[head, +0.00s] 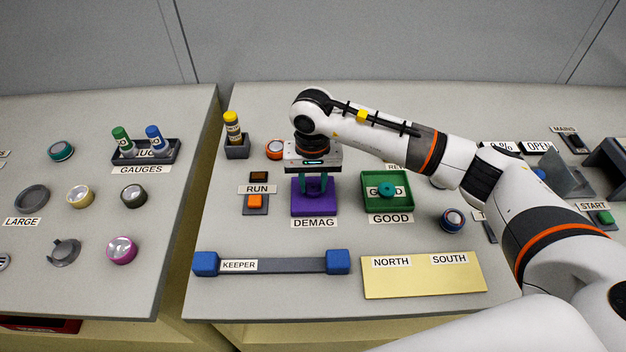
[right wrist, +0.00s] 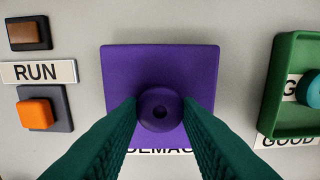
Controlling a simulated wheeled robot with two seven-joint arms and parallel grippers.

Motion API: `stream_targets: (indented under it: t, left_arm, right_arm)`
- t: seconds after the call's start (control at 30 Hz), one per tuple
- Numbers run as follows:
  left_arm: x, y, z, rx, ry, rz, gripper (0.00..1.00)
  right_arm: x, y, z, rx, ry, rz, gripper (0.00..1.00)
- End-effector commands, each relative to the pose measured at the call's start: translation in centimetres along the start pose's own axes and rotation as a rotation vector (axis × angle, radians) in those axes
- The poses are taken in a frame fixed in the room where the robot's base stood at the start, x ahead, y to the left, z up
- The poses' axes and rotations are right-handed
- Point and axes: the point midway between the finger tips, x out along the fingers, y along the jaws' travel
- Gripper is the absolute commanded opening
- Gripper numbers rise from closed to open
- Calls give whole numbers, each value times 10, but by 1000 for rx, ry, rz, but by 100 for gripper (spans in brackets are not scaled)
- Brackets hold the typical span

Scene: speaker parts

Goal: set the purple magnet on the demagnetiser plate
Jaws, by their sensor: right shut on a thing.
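The demagnetiser plate is a purple square slab (head: 314,208) behind the DEMAG label; it also shows in the right wrist view (right wrist: 125,70). My right gripper (head: 316,187) points down over this plate with its green fingers. My left gripper is not in view.
A RUN switch with an orange button (head: 255,201) stands left of the plate. A green GOOD tray (head: 372,205) with a teal round piece is close on the right. In front lie a blue-ended keeper bar (head: 284,265) and a yellow NORTH/SOUTH plate (head: 420,280).

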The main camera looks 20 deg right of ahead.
Motion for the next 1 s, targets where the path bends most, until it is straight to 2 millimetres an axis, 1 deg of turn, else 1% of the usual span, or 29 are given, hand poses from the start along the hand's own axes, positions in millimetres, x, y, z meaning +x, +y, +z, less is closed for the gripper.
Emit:
stream_targets:
  t: [0.53, 1.0]
  left_arm:
    - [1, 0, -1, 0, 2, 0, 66]
    - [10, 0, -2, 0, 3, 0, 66]
  right_arm:
    - [1, 0, 0, 0, 0, 0, 8]
    - [7, 0, 0, 0, -1, -1, 8]
